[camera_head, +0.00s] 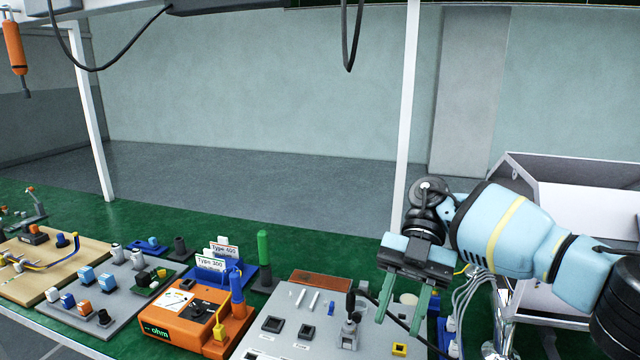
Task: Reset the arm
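My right arm comes in from the right, and my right gripper (402,314) points down over the right part of the grey panel (290,335). Its two green fingers are spread apart, and I see nothing held between them. The fingertips are above or in front of the panel's right side; I cannot tell whether they touch it. My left gripper and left arm are not in view.
A green bench (150,222) carries an orange ohm meter (192,318), a blue holder with labelled cards (212,265), a green-handled tool (263,250), a grey component board (135,290) and a wooden board (40,262). A metal bin (570,200) stands right. White posts rise behind.

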